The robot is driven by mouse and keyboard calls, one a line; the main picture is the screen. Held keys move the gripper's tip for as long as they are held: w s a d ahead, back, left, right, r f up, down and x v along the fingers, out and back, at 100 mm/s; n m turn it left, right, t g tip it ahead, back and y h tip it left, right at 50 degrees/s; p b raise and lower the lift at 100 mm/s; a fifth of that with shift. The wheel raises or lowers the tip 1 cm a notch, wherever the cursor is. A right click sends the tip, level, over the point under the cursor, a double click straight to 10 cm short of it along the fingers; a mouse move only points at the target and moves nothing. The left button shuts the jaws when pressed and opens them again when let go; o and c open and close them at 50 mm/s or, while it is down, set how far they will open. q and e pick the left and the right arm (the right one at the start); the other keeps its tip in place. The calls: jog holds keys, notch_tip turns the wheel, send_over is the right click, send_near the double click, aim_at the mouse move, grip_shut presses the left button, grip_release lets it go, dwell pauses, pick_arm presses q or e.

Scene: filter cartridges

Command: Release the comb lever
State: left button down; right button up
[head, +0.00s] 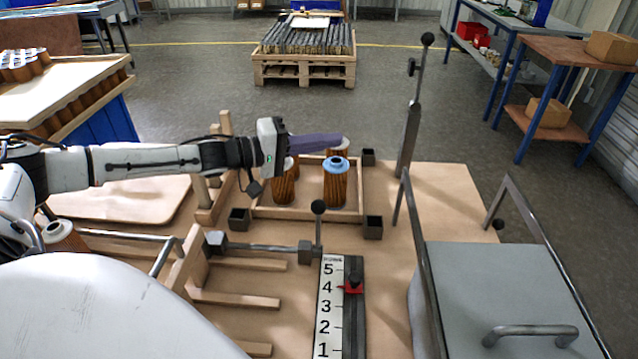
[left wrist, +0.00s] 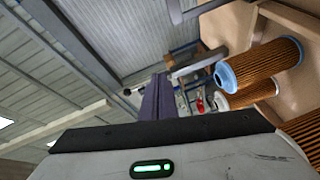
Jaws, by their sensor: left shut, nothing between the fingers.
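A short upright lever with a black ball knob (head: 318,207) stands at the right end of a grey bar (head: 262,247) behind the wooden comb (head: 238,298). A taller, slightly tilted lever with a black ball (head: 427,40) stands further right. I cannot tell from labels which is the comb lever. My left gripper (head: 338,140) is shut and empty, its purple fingers pointing right above the cartridge tray, beyond the short lever and apart from both levers. The fingers also show in the left wrist view (left wrist: 157,98). My right gripper is not in view.
A numbered scale (head: 328,310) with a red pointer (head: 352,285) lies in front. A grey lidded box (head: 500,290) stands right.

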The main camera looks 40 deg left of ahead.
pick_arm(q)
jog(key=w+y, duration=0.2)
jog(key=w+a+g+y, duration=0.1)
jog(key=w+y, duration=0.1)
jog(key=w+n+y+p, duration=0.1)
jog(key=w+y, duration=0.1)
jog(key=shift+w+a+y, duration=0.1)
jog(key=shift+a+y, duration=0.05)
jog(key=shift+y, duration=0.25)
jog(key=shift+f+g+y, duration=0.1)
jog(key=shift+g+y, duration=0.3)
jog(key=shift+g, duration=0.2)
jog(key=s+d+r+m+g+y, duration=0.1)
jog(key=s+d+m+g, duration=0.1)
jog(key=s+g, duration=0.2)
jog(key=s+d+r+m+g+y+p, duration=0.1)
jog(key=s+d+m+g, duration=0.2)
jog(key=s+g, duration=0.2)
jog(key=s, duration=0.3)
jog(key=shift+s+r, duration=0.25)
jog(key=shift+r, duration=0.1)
